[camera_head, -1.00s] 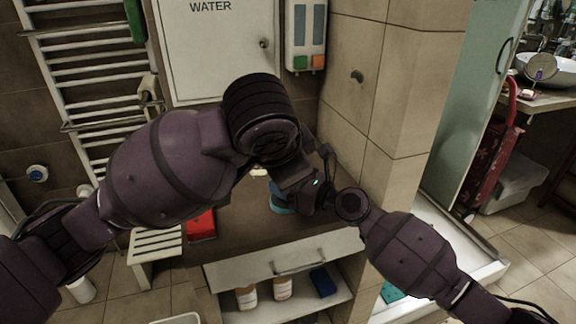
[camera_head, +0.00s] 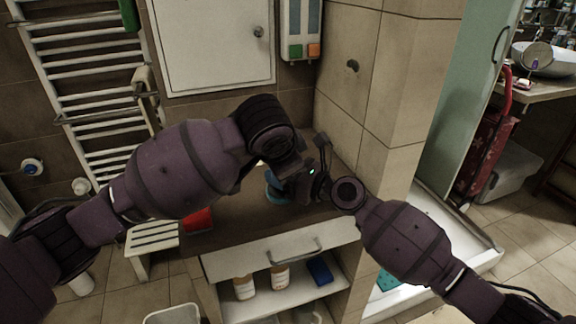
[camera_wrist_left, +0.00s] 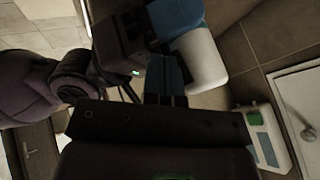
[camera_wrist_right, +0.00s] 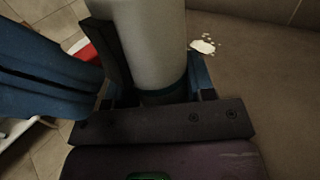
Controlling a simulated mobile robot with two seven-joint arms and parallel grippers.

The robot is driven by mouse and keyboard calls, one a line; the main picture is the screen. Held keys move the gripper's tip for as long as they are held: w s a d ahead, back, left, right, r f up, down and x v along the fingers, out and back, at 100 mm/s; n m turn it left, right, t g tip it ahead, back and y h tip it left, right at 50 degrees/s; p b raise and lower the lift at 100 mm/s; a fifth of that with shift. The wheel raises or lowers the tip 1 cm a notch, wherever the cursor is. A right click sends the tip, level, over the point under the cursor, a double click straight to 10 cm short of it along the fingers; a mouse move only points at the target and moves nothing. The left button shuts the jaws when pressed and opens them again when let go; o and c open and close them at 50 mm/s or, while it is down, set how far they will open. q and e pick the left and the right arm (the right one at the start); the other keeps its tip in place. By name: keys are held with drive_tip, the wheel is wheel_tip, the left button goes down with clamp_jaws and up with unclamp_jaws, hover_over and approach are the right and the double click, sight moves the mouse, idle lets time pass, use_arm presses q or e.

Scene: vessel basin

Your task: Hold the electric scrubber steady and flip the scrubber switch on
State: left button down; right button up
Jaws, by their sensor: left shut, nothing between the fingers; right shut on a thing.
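The electric scrubber shows as a blue part (camera_head: 275,187) on the brown counter in the head view, mostly hidden behind my arms. In the right wrist view its pale cylindrical body (camera_wrist_right: 150,40) stands between the fingers of my right gripper (camera_wrist_right: 157,75), which is shut on it. The left wrist view shows a white and blue part of the scrubber (camera_wrist_left: 203,62) beside the right gripper. My left gripper (camera_wrist_left: 165,78) is shut and empty, its blue fingers close to the scrubber. I cannot tell whether they touch it. The switch is not visible.
The brown counter (camera_head: 235,227) sits above a shelf with bottles (camera_head: 243,287) and a blue box (camera_head: 319,271). A red item (camera_head: 197,221) lies at the counter's left. A tiled wall column (camera_head: 400,100) stands close on the right. A soap dispenser (camera_head: 300,30) hangs at the back.

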use_arm(q)
drive_tip(key=shift+w+a+f, duration=0.1)
drive_tip(key=shift+w, duration=0.2)
idle(0.4)
drive_tip(key=shift+r, duration=0.9)
drive_tip(key=shift+s, duration=0.1)
drive_tip(key=s+r, duration=0.8)
drive_tip(key=s, duration=0.1)
drive_tip(key=shift+a+r, duration=0.3)
drive_tip(key=shift+a, duration=0.1)
